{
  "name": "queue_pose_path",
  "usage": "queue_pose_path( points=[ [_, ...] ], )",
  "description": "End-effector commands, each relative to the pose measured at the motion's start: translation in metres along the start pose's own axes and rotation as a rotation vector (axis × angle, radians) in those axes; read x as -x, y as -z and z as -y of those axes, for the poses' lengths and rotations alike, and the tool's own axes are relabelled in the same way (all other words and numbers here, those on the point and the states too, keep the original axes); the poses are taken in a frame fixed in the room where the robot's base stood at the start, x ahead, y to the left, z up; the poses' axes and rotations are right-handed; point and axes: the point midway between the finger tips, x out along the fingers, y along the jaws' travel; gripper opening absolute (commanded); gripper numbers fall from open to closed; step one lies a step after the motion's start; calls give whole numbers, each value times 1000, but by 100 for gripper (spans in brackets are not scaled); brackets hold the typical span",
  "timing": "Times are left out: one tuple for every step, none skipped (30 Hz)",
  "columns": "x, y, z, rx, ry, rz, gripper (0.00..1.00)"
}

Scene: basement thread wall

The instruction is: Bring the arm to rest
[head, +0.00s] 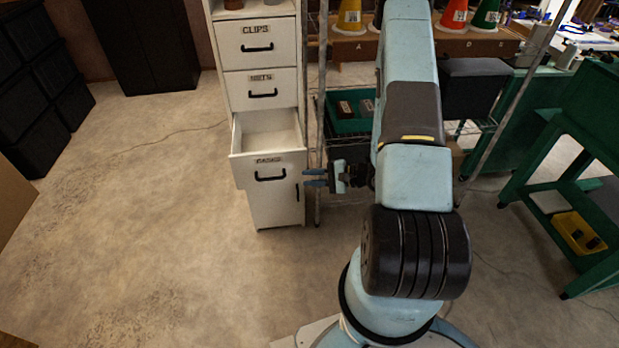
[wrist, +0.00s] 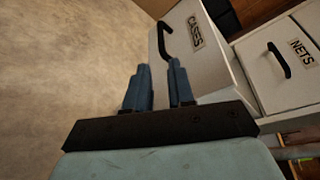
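My gripper (head: 316,177) is beside the white drawer cabinet in the head view, just right of its lowest open drawer, with its blue fingers pointing left. In the wrist view my gripper (wrist: 158,80) shows two blue fingers with a clear gap and nothing between them. The open drawer (wrist: 205,75), with its black handle and a label that looks like CASES, lies beyond the fingertips. My arm stretches forward from my base in the head view. I cannot tell whether the fingers touch the cabinet.
The white cabinet (head: 275,208) has its lower drawer (head: 268,160) pulled out; the visible inside looks empty. Closed CLIPS and NETS drawers sit above. A wire rack with a green bin (head: 345,127) stands right of it. A green cart (head: 575,160) is far right.

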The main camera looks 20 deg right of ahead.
Motion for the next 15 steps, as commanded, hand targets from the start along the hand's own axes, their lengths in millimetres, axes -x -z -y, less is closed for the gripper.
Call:
queue_pose_path(
  points=[
    [0, 0, 0, 0, 0, 0, 23],
    [0, 0, 0, 0, 0, 0, 23],
    [0, 0, 0, 0, 0, 0, 23],
    [0, 0, 0, 0, 0, 0, 23],
    [0, 0, 0, 0, 0, 1, 23],
    [-1, 0, 0, 0, -1, 2, 23],
    [-1, -1, 0, 1, -2, 3, 23],
    [-1, -2, 2, 3, -3, 5, 23],
    [-2, -3, 4, 7, -6, 11, 23],
    [-2, -5, 7, 11, -10, 17, 23],
    [-2, -8, 10, 15, -15, 26, 23],
    [-3, -12, 16, 23, -23, 40, 23],
    [-3, -15, 21, 31, -31, 53, 23],
    [-3, -20, 26, 39, -40, 67, 23],
    [-4, -26, 34, 50, -56, 88, 23]
  ],
)
